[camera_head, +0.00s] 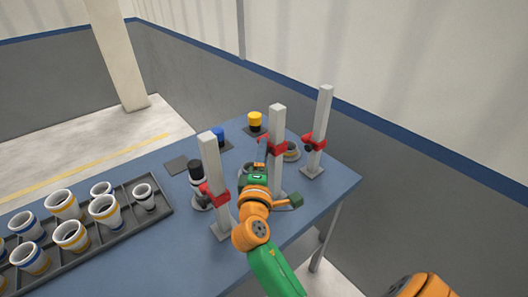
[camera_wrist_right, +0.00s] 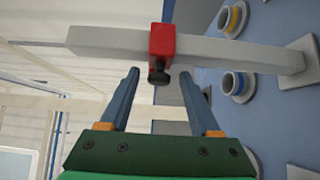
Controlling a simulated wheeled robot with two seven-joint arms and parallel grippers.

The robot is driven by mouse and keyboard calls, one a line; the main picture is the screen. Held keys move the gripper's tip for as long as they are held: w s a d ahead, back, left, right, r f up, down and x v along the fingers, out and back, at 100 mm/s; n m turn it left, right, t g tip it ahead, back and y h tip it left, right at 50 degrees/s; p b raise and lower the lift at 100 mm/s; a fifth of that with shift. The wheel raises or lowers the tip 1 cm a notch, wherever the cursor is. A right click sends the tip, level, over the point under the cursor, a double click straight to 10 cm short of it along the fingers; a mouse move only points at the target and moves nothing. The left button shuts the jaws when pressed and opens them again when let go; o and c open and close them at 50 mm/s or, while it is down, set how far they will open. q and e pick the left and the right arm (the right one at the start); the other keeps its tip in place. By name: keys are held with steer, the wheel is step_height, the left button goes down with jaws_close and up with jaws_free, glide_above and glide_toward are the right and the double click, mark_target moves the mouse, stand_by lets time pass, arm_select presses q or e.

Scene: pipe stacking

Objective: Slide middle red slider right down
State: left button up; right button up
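The middle red slider (camera_head: 277,147) sits around mid-height on the middle grey post (camera_head: 277,118). In the right wrist view, the red slider (camera_wrist_right: 162,42) has a dark knob (camera_wrist_right: 159,77) facing my gripper. My right gripper (camera_head: 262,150) is just left of the middle post at about slider height. In the wrist view my right gripper (camera_wrist_right: 159,84) is open, with a blue finger on each side of the knob and clear gaps beside it. I cannot tell whether a fingertip touches the slider. My left gripper is not in view.
A left post (camera_head: 208,152) and a right post (camera_head: 322,112) also carry red sliders. A grey tray (camera_head: 120,240) with several white cups stands on the left of the blue table (camera_head: 185,262). Yellow (camera_head: 255,118), blue (camera_head: 218,133) and dark pieces stand behind the posts.

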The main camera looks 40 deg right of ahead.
steer(key=shift+s+a+r, duration=0.2)
steer(key=shift+a, duration=0.1)
steer(key=c, duration=0.4)
jaws_close()
stand_by(0.6)
